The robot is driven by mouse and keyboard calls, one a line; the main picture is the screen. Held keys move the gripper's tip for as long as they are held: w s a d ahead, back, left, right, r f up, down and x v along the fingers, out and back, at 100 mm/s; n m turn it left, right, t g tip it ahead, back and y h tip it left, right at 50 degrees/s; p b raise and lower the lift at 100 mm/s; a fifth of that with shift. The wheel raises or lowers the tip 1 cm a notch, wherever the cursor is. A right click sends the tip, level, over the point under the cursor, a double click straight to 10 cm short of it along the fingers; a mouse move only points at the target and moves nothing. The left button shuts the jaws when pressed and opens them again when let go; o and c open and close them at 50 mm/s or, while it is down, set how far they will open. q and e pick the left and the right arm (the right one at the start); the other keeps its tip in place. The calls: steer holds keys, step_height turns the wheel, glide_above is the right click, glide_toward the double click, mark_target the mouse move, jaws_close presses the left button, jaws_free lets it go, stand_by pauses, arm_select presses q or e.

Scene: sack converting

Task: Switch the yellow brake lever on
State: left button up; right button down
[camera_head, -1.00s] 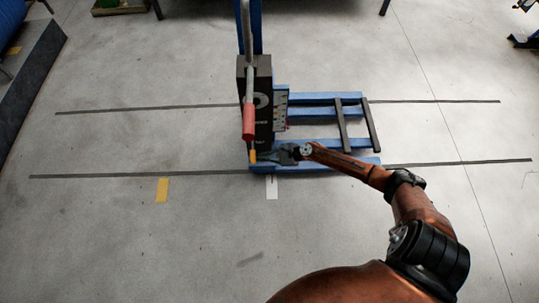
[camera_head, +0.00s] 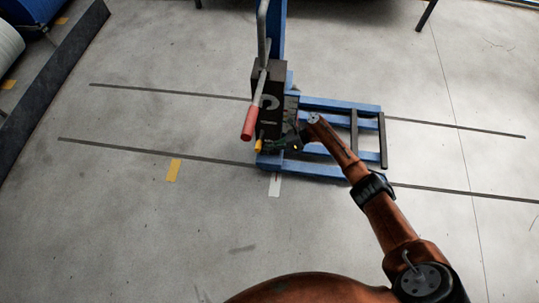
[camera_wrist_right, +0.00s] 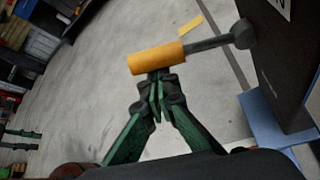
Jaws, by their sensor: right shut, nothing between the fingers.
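The yellow brake lever (camera_head: 259,146) sticks out at the lower front of the dark box on the blue lift. In the right wrist view its yellow grip (camera_wrist_right: 158,57) lies across the top of my fingers. A dark rod joins it to a round pivot (camera_wrist_right: 243,33) beside the box. My right gripper (camera_head: 268,146) is shut and empty. Its fingertips (camera_wrist_right: 158,78) are right at the grip's underside; I cannot tell if they touch. My left gripper is not in view.
A red-handled grey lever (camera_head: 250,122) hangs above the yellow one, in front of the dark box (camera_head: 268,76). The blue forks (camera_head: 340,104) extend right under my forearm. Floor at the left and front is clear, with a yellow floor mark (camera_head: 173,171).

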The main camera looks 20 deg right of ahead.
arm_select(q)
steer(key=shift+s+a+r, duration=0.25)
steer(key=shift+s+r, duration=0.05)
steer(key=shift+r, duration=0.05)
arm_select(e)
steer(key=shift+w+d+r, duration=0.1)
steer(key=shift+w+r, duration=0.1)
steer(key=shift+r, duration=0.25)
steer(key=shift+w+d+r, duration=0.1)
steer(key=shift+w+r, duration=0.05)
steer(key=shift+r, duration=0.25)
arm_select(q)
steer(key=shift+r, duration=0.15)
arm_select(e)
steer(key=shift+w, duration=0.1)
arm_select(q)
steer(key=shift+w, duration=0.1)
